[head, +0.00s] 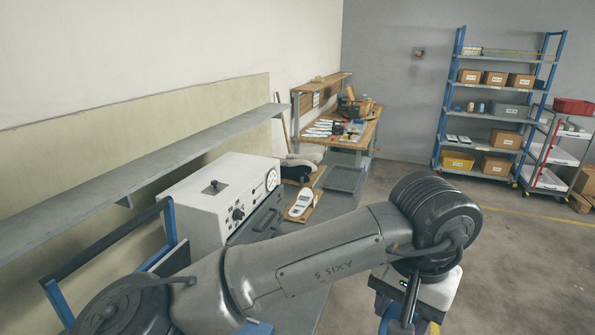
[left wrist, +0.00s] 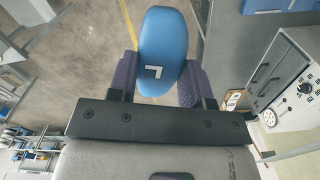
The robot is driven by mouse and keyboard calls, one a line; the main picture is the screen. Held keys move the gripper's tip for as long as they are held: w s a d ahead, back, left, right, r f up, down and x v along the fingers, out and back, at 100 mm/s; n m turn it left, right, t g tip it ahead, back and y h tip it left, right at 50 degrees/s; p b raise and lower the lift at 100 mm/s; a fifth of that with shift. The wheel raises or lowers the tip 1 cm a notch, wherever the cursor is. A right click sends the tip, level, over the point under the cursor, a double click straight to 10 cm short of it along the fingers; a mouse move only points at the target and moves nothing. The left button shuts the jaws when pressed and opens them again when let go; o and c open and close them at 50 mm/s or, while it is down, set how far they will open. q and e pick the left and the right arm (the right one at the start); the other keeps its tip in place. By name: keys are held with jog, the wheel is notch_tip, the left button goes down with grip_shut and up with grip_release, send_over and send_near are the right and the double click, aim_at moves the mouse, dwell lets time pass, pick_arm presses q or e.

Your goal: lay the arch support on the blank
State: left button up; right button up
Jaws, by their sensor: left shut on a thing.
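My left gripper (left wrist: 159,62) is shut on the blue arch support (left wrist: 163,40), a smooth rounded pad with a white L-shaped mark. Its purple finger pads press the support from both sides, and the support is held in the air with floor behind it. The blank (head: 301,203) is a white insole shape on a wooden board on the bench, beyond my left arm in the head view. A small white shape on a board, probably the blank, shows right of the fingers in the left wrist view (left wrist: 233,99). My right gripper is not in view.
A white machine (head: 220,202) with a gauge and knobs stands left of the blank. A grey shelf (head: 150,160) runs along the wall above. A wooden workbench (head: 345,132) with tools stands behind.

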pick_arm(q)
jog(key=w+a+r+n+p, duration=0.2)
jog(key=a+r+p, duration=0.1)
jog(key=a+p, duration=0.6)
jog(key=s+a+r+n+p, duration=0.2)
jog(key=s+a+p, duration=0.1)
jog(key=a+p, duration=0.3)
jog(key=s+a+r+n+p, duration=0.2)
jog(key=a+p, duration=0.4)
jog(key=a, duration=0.5)
jog(key=s+a+r+n+p, duration=0.2)
jog(key=s+a+p, duration=0.2)
jog(key=a+p, duration=0.2)
jog(key=shift+s+a+r+p, duration=0.2)
jog(key=shift+s+a+p, duration=0.2)
jog(key=shift+a, duration=0.75)
